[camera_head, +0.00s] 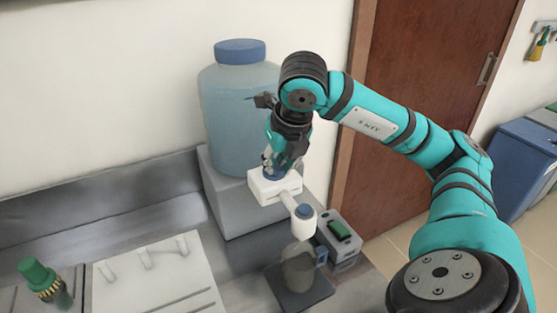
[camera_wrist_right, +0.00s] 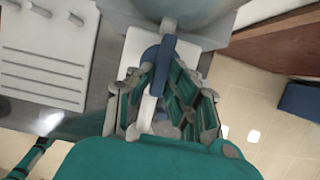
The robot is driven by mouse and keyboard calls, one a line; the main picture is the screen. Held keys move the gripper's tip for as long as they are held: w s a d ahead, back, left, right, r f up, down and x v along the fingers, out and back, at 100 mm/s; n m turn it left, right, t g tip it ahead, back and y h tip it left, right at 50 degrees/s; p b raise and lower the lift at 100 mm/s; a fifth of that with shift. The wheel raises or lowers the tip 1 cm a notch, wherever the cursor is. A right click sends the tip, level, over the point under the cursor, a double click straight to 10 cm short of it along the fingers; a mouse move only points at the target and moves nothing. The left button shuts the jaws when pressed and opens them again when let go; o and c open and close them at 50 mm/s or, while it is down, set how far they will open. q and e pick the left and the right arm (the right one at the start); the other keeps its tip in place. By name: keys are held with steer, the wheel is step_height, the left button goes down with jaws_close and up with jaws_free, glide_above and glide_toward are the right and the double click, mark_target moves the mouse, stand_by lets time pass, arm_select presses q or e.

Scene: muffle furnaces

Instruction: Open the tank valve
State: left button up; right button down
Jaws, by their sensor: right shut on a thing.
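The tank (camera_head: 240,120) is a translucent blue bottle with a blue cap, on a grey block at the back. A white valve body (camera_head: 266,187) with a spout (camera_head: 303,212) sticks out low at its front. My right gripper (camera_head: 274,161) reaches down onto the top of the valve and is shut on its handle. In the right wrist view, the fingers (camera_wrist_right: 163,110) close around a blue part of the valve (camera_wrist_right: 158,55). My left gripper cannot be made out in the head view.
A glass beaker (camera_head: 298,268) stands below the spout on a dark plate. A grey box with a green top (camera_head: 340,232) is beside it. A white pegged rack (camera_head: 150,275) and a green object (camera_head: 40,276) are left. A brown door (camera_head: 425,80) is behind.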

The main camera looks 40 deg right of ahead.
stand_by(0.3)
steer(key=c, duration=1.3)
jaws_free()
steer(key=shift+r, duration=0.1)
steer(key=shift+v, duration=5.9)
steer(key=shift+s, duration=0.1)
